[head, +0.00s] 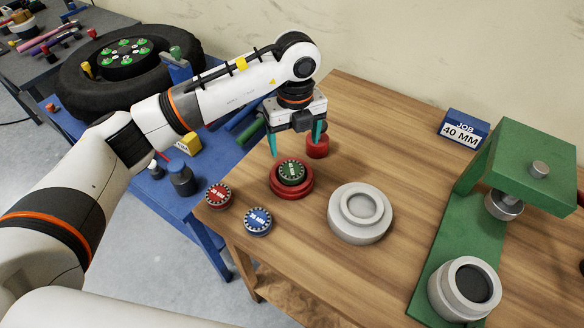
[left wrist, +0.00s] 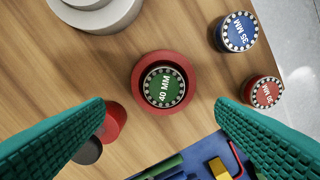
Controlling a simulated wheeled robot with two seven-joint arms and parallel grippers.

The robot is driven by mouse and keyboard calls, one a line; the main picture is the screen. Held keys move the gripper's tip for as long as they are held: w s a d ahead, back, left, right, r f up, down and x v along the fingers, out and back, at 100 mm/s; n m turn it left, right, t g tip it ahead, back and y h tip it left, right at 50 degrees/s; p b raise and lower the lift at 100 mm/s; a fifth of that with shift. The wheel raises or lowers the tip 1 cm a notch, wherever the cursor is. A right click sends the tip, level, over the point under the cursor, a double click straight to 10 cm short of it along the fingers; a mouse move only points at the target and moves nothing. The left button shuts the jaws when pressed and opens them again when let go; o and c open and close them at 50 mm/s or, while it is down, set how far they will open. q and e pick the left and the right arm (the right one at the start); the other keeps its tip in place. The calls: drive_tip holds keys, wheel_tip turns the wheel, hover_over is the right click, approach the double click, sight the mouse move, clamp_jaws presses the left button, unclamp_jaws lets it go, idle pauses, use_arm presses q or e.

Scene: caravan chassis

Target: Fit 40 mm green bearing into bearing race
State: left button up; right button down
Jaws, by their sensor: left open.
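The green 40 MM bearing (head: 292,171) sits in a red round holder (head: 291,191) on the wooden table. It also shows in the left wrist view (left wrist: 163,88), label up, inside the red ring (left wrist: 140,106). My left gripper (head: 295,142) is open and empty above the bearing. In the left wrist view its teal fingers (left wrist: 160,108) stand apart on either side, not touching it. A pale grey stepped round part (head: 345,230), possibly the bearing race, stands right of the holder. A similar grey cup with a dark centre (head: 448,302) stands on the press base. My right gripper is not in view.
A red bearing (head: 218,195) and a blue 35 MM bearing (head: 258,221) lie near the table's left edge. A red cylinder (head: 318,149) stands behind the holder. The green press (head: 540,165) and the 40 MM job sign (head: 462,132) are at right.

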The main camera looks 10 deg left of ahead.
sight(292, 169)
use_arm(q)
wheel_tip(292, 169, down, 3)
drive_tip(key=shift+f+p, duration=0.15)
drive_tip(key=shift+p, duration=0.25)
drive_tip(key=f, duration=0.1)
drive_tip(key=f+p, duration=0.1)
drive_tip(key=f, duration=0.1)
drive_tip(key=f+p, duration=0.1)
drive_tip(key=shift+s+a+f, duration=0.25)
drive_tip(key=shift+a+f, duration=0.1)
drive_tip(key=shift+f, duration=0.4)
drive_tip(key=shift+w+r, duration=0.1)
drive_tip(key=c, duration=1.3)
